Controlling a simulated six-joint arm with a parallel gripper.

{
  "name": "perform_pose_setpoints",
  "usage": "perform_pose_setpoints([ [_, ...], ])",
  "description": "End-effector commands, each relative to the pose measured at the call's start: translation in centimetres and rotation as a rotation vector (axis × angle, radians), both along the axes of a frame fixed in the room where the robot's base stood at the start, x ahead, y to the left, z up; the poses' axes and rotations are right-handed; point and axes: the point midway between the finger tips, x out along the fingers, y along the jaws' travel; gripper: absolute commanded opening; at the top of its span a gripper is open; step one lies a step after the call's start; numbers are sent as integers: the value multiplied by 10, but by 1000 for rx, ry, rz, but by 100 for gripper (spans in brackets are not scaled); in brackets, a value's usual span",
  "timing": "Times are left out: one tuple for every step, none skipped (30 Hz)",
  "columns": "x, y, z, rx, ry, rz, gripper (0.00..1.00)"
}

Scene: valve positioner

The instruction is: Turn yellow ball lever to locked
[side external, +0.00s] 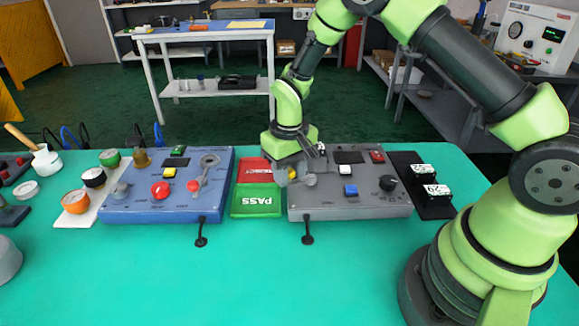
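The grey control panel (335,208) stands right of centre on the green table. A small yellow ball (292,174) shows at its back left part, just below my gripper (294,178); it looks like the knob of the yellow ball lever. My gripper points down at the panel's back left corner, close to the ball. Its fingers are small and partly hidden by its own body. I cannot tell whether they touch the ball or are open or shut. The lever's shaft and any locked marking cannot be made out.
A blue panel (140,212) with a red ball lever (193,185) stands left. Red and green trays (258,213) lie between the panels. The grey panel also carries a blue button (350,190) and black knob (387,183). A black tray (436,210) is right. The front table is clear.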

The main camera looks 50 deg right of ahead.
Motion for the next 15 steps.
perform_pose_setpoints([
  [0, 0, 2, 0, -1, 0, 34],
  [1, 0, 5, 0, -2, 0, 34],
  [1, 0, 9, 0, -4, 1, 34],
  [1, 0, 13, 0, -3, 0, 34],
  [1, 0, 18, 0, -5, 1, 34],
  [1, 0, 26, 0, -5, 1, 34],
  [1, 0, 32, 0, -7, 1, 34],
  [1, 0, 38, 0, -7, 1, 34],
  [1, 0, 47, 0, -7, 0, 34],
  [1, 0, 53, 1, -7, 0, 34],
  [1, 0, 59, -1, -8, 1, 34],
  [1, 0, 67, -1, -8, 1, 34],
  [1, 0, 72, 0, -7, 0, 34],
  [1, 0, 77, 1, -7, -1, 34],
  [1, 0, 83, 0, -7, 1, 34],
])
